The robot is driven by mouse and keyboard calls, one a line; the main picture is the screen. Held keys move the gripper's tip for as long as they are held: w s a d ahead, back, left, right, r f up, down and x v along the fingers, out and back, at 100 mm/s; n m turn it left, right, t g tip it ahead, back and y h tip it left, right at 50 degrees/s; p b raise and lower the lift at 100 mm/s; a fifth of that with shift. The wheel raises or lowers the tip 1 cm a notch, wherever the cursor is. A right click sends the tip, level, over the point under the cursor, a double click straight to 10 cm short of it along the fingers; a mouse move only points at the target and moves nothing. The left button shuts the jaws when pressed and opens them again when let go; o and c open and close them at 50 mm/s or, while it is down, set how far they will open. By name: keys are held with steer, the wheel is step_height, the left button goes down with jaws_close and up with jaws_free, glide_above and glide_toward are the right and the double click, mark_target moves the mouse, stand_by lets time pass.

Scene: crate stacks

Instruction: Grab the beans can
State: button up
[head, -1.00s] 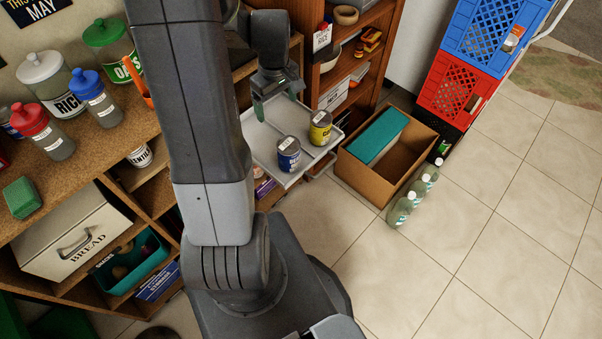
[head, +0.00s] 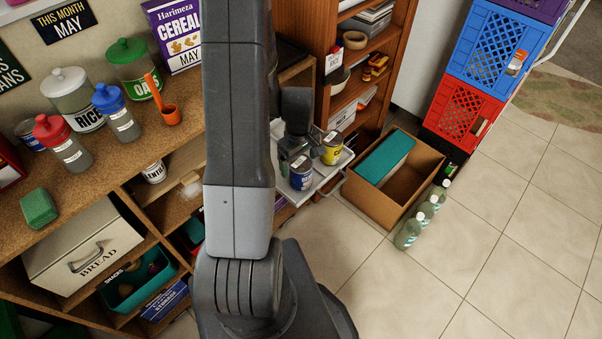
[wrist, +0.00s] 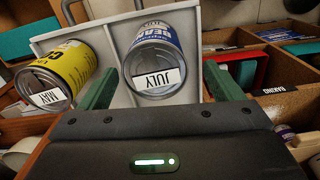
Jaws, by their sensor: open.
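The beans can (wrist: 158,45) is blue with a silver lid and a white JULY label. It stands on a light grey tray, and in the head view the can (head: 301,177) is at the tray's near end. My gripper (wrist: 161,68) is open, with one green finger on each side of the can in the wrist view. Whether the fingers touch it I cannot tell. In the head view my gripper (head: 291,153) is right beside the can on its left, its fingers mostly hidden.
A yellow can (head: 331,149) with a MAY label stands close to the blue one, and in the wrist view it (wrist: 67,72) sits just outside the left finger. A cardboard box (head: 421,190) and bottles (head: 424,208) are on the floor to the right. Open floor lies in front.

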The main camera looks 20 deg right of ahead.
steer(key=shift+d+f, duration=0.15)
steer(key=shift+f, duration=1.1)
steer(key=shift+d+f, duration=0.1)
steer(key=shift+f, duration=1.15)
steer(key=c, duration=1.4)
steer(key=shift+o, duration=0.2)
steer(key=shift+r, duration=0.2)
